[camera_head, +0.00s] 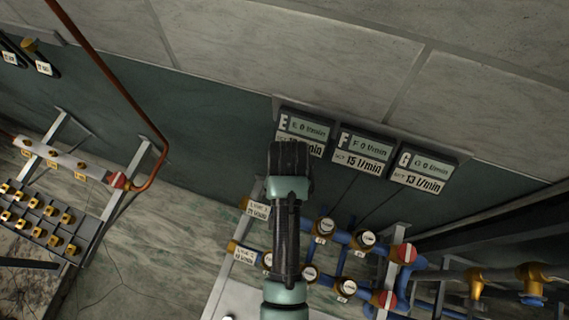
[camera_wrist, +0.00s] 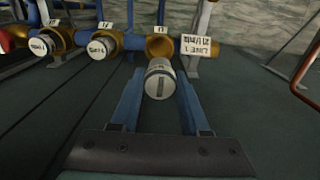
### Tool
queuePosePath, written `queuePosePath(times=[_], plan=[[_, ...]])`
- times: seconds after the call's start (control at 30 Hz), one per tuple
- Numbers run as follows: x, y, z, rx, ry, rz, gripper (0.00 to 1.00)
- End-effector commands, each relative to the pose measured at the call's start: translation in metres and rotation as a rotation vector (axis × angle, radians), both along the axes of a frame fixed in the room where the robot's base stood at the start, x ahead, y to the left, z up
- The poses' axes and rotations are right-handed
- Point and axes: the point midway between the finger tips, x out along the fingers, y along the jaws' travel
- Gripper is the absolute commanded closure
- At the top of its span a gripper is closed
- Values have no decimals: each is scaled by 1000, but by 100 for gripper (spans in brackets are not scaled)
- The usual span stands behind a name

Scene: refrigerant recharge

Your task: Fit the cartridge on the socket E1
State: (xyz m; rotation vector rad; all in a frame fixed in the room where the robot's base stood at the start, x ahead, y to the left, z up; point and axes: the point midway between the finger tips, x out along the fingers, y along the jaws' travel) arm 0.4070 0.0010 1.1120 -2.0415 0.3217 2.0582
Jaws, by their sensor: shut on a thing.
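In the wrist view, my gripper (camera_wrist: 161,84) is shut on the cartridge (camera_wrist: 159,80), a pale cylinder with a dark slot line across its near end. Its two blue fingers lie on either side of it. Just beyond it is an open brass socket (camera_wrist: 160,46) on a blue pipe, under a small tag too small to read surely; by its place this looks like E1. The cartridge's far end lies just below the socket mouth in the picture; I cannot tell the gap. In the head view my arm hides the gripper, the cartridge and this socket.
Two neighbouring sockets hold cartridges (camera_wrist: 101,48) (camera_wrist: 47,43) on the left. A white line label (camera_wrist: 195,46) stands right of the open socket. Flow displays E (camera_head: 305,130), F (camera_head: 362,152) and G (camera_head: 424,172) hang on the wall. Red valves (camera_head: 405,253) end the pipes.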

Motion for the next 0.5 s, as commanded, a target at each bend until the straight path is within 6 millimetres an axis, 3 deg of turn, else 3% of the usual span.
queuePosePath(times=[0.23, 0.5], plan=[[-1, 0, -7, 0, 3, 1, 100], [-1, 0, -30, 0, 3, 1, 100]])
